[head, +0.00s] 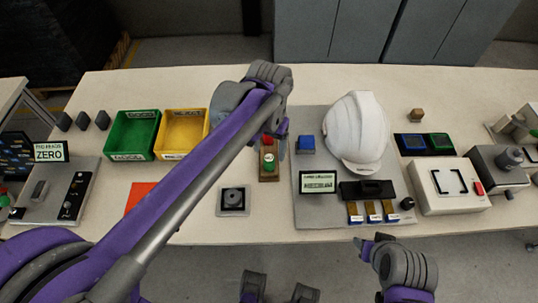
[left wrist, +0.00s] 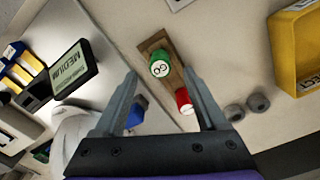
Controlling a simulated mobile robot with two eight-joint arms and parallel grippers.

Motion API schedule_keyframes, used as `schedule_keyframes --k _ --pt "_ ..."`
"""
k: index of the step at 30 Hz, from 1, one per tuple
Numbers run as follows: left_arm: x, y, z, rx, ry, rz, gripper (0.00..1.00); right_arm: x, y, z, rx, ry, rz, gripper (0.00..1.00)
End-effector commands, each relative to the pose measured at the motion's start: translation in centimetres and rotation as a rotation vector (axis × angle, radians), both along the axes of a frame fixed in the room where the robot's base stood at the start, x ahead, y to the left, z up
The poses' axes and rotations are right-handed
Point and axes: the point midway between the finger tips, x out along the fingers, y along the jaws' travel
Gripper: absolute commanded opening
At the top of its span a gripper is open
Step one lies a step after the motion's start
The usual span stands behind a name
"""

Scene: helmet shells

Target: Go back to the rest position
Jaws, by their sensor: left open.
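My left gripper (head: 278,140) reaches across the table and hangs above a small wooden button board (head: 268,176). In the left wrist view its two fingers (left wrist: 165,95) are spread apart with nothing between them. Beyond the fingertips the board (left wrist: 153,43) carries a green GO button (left wrist: 159,65) and a red button (left wrist: 184,100). My right gripper (head: 373,246) is low at the front right, off the table's front edge; whether its fingers are apart is unclear.
A white helmet shell (head: 357,130) sits on a grey station right of the left gripper, with a display (head: 318,182) before it. Green (head: 133,134) and yellow (head: 170,140) bins stand left. A white device (head: 430,195) stands right. Bare tabletop lies between bins and board.

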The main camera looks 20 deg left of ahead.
Motion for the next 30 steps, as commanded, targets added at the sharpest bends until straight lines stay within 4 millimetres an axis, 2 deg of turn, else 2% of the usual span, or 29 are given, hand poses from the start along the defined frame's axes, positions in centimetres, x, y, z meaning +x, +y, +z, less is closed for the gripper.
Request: schedule_keyframes --k 3,9,20,23,30 --pt "0.0 0.0 2.4 0.0 0.0 0.0 0.74 0.0 0.0 0.4 0.0 -0.001 0.0 0.5" --pt "0.0 0.0 4.6 0.0 0.0 0.0 0.74 0.1 0.0 0.6 0.0 -0.002 0.0 0.5" --pt "-0.3 0.2 5.0 -0.001 -0.01 0.004 0.74 0.1 0.0 0.9 0.0 -0.003 0.0 0.5" --pt "-1.6 1.0 5.2 -0.006 -0.047 0.022 0.74 0.2 0.0 1.6 0.0 -0.005 0.0 0.5" --pt "-7.8 4.2 4.4 -0.03 -0.244 0.104 0.74 0.9 0.0 5.2 0.0 -0.019 0.0 0.5"
